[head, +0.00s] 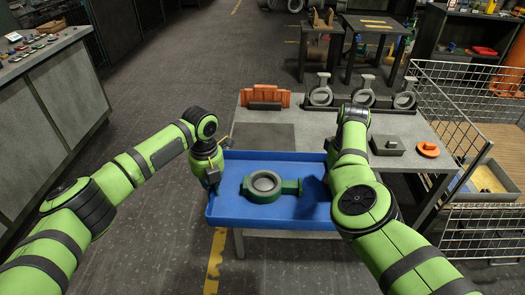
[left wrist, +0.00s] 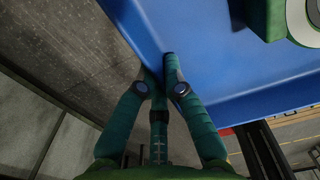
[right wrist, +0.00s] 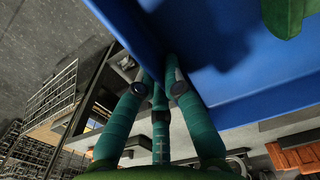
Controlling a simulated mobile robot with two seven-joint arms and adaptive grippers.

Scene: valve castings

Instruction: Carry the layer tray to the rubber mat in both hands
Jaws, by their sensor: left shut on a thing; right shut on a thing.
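The layer tray (head: 226,207) is a blue, shallow, open tray at the near side of the table in the head view. A green valve casting with a grey ring (head: 265,184) lies inside it. My left gripper (head: 212,182) is shut on the tray's left wall; the left wrist view shows its fingers (left wrist: 160,75) astride the blue wall. My right gripper (right wrist: 163,78) is shut on the right wall in the right wrist view; my own arm hides it in the head view. The rubber mat (head: 263,136) looks like the dark grey patch on the table just beyond the tray.
The grey table (head: 415,132) carries an orange-red block (head: 265,96) behind the mat and a rack of grey valve castings (head: 320,95) at the back. A grey box (head: 387,145) and an orange part (head: 428,149) sit on the right. A wire cage (head: 470,110) stands right.

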